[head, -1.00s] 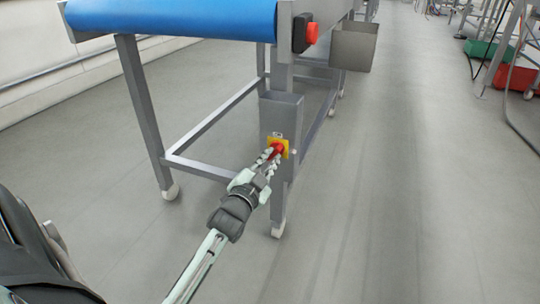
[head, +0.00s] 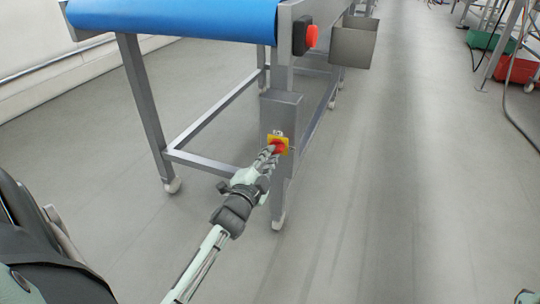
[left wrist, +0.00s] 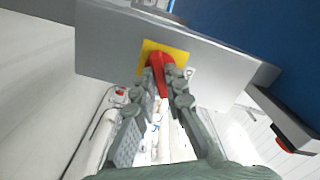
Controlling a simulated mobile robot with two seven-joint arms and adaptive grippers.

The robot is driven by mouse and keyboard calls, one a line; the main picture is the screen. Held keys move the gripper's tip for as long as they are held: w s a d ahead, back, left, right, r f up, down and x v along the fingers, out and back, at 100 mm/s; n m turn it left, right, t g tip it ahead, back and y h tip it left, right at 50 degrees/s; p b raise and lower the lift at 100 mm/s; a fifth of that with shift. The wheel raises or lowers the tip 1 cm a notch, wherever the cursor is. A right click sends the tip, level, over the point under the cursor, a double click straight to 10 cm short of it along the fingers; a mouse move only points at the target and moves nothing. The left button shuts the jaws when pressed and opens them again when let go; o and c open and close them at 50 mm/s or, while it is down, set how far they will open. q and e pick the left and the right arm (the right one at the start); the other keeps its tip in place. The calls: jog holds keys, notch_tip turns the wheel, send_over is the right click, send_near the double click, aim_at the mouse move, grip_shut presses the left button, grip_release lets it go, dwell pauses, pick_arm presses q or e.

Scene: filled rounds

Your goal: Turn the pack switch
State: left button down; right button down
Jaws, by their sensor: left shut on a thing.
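The pack switch is a red rotary handle (head: 279,147) on a yellow plate (head: 286,141), on the face of a grey metal box (head: 281,109) on the conveyor's front leg. My left gripper (head: 270,154) reaches it from the lower left and is shut on the red handle. In the left wrist view the red handle (left wrist: 160,62) stands between the two fingertips (left wrist: 163,78), against the yellow plate (left wrist: 176,54). The fingers hide part of the handle, so its exact angle is hard to read.
A conveyor with a blue belt (head: 170,17) stands above the box. A red push button (head: 311,36) and a grey metal bin (head: 353,42) are on its right side. Green (head: 490,41) and red crates (head: 516,70) lie far right.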

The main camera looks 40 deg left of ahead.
pick_arm(q)
jog(key=c, duration=1.6)
grip_release()
jog(key=v, duration=1.2)
jog(key=shift+o, duration=0.6)
